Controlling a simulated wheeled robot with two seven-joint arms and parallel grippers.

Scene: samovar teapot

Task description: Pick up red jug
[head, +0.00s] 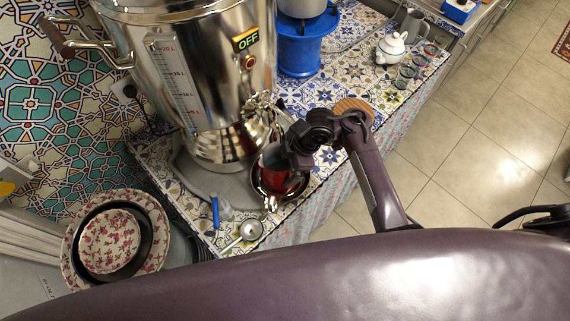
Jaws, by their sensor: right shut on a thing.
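The red jug (271,181) stands low in front of the samovar (200,85), by its tap, on or just over a dark round dish (258,190). Its open top faces up and shows a grey-blue inside. My right gripper (296,166) comes in from the right and is shut on the red jug at its right side. The gripper hides part of the jug, so I cannot tell whether the jug is lifted. My left gripper is not in view.
A steel ladle (250,230) and a blue-handled tool (215,213) lie near the counter's front. Stacked flowered bowls (108,240) stand at lower left. A blue burner (300,45), a white teapot (391,48) and several glasses stand behind. Open floor lies right.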

